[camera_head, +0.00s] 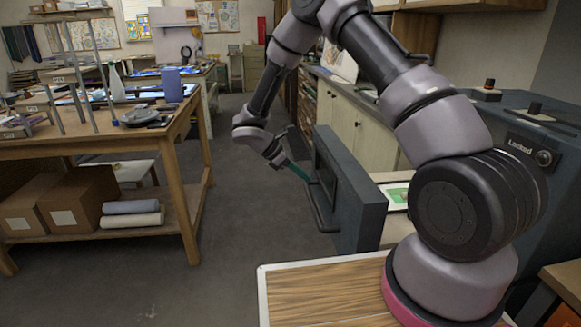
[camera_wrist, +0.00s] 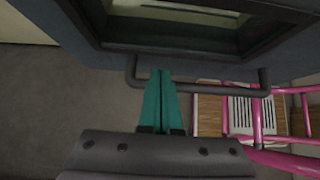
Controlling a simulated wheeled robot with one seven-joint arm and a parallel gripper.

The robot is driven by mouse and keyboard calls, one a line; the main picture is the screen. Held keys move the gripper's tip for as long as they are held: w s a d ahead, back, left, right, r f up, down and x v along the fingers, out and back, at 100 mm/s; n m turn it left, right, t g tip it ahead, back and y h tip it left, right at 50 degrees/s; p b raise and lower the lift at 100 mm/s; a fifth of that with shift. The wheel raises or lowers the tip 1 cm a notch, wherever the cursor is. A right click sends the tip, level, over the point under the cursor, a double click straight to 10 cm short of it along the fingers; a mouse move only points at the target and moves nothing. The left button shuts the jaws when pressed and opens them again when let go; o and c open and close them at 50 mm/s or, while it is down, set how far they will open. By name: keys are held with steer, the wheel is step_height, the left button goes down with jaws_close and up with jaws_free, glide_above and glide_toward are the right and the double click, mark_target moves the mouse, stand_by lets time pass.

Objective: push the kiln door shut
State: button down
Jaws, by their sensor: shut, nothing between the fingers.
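The kiln door (camera_head: 348,192) is a thick dark grey-blue slab with a dark window, standing open, swung out from the kiln (camera_head: 520,150) at the right. Its bar handle (camera_head: 317,205) is on the face toward the left. My gripper (camera_head: 304,176) is at the door's outer face, its teal fingers shut and empty. In the wrist view, the closed fingertips (camera_wrist: 161,72) reach to the door handle (camera_wrist: 205,88) near its left end, below the door window (camera_wrist: 190,30). I cannot tell whether they touch it. Part of the kiln is hidden behind my arm.
A tray with a green piece (camera_head: 397,195) shows behind the door. A wooden workbench (camera_head: 165,135) with cardboard boxes (camera_head: 75,195) below stands at the left. Pale cabinets (camera_head: 362,130) line the right wall. The grey floor (camera_head: 240,210) between is clear.

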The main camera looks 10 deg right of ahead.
steer(key=shift+d+r, duration=0.15)
steer(key=shift+d, duration=1.5)
steer(key=shift+d, duration=0.15)
steer(key=d, duration=4.1)
steer(key=shift+d, duration=0.3)
steer(key=shift+d+r, duration=0.1)
steer(key=shift+d, duration=0.2)
